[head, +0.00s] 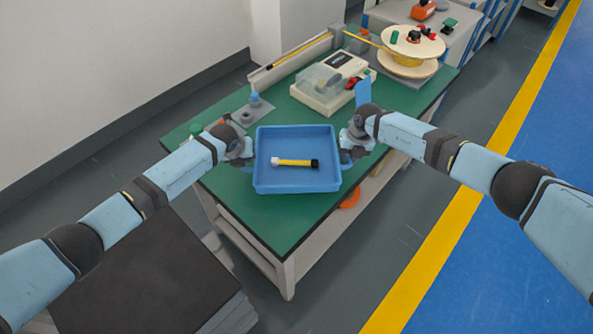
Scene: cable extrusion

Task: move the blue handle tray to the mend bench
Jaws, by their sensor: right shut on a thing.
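The blue handle tray (265,182) sits level at the front part of a green-topped bench (290,222). A short yellow piece with a black end and a white end (296,162) lies in it. My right gripper (346,156) is at the tray's right side, shut on the tray; its fingertips are small and dark here. My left gripper (246,160) is at the tray's left side, and its fingers are too small and hidden to tell whether they are shut. I cannot tell which bench is the mend bench.
Behind the tray are a white machine with a clear cover (326,88), a grey fixture with a blue knob (254,104) and a cable reel (408,48). A dark-topped stand (140,275) is at lower left. Open floor with a yellow line (455,205) lies to the right.

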